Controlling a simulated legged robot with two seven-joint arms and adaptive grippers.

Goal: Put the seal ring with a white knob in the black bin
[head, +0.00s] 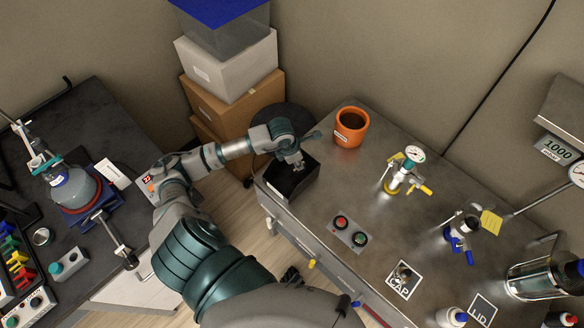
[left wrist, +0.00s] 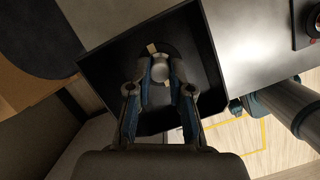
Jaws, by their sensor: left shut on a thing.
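The black bin (head: 282,183) stands at the near left corner of the metal bench, with its walls also showing in the left wrist view (left wrist: 207,62). My left gripper (head: 296,163) reaches down over the bin's opening. In the left wrist view my left gripper (left wrist: 160,77) has its fingers closed on the white knob (left wrist: 160,64) of a dark seal ring (left wrist: 142,57), which shows against the bin's dark inside. I cannot tell whether the ring touches the bin floor. My right gripper is not in view.
An orange pot (head: 351,127) stands behind the bin on the metal bench (head: 330,190). A button box (head: 349,234) and a gauge with yellow valves (head: 404,172) are to the right. Stacked boxes (head: 232,98) rise behind my arm. A dark bench (head: 100,120) is at left.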

